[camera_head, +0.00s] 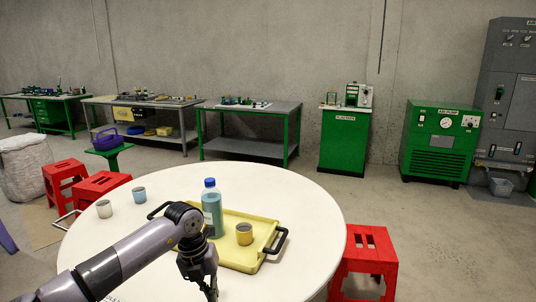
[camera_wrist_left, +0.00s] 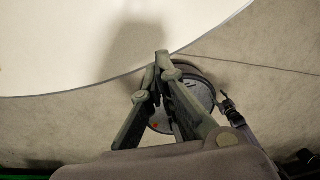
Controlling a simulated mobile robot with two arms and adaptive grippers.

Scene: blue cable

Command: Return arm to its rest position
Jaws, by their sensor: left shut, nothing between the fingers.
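My left arm (camera_head: 125,255) reaches in from the lower left of the head view, over the white round table (camera_head: 290,195). My left gripper (camera_head: 210,291) points down at the near part of the table, in front of the yellow tray. In the left wrist view my left gripper (camera_wrist_left: 162,58) has its fingertips together with nothing between them. The table's curved edge (camera_wrist_left: 60,92) runs behind the fingertips there, with floor beyond. My right arm and gripper are not in view.
The yellow tray (camera_head: 243,265) with black handles holds a yellow cup (camera_head: 244,234) and a blue-capped bottle (camera_head: 211,208). A white cup (camera_head: 104,209) and a blue cup (camera_head: 139,195) stand at the table's left. A red stool (camera_head: 366,258) is at the right.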

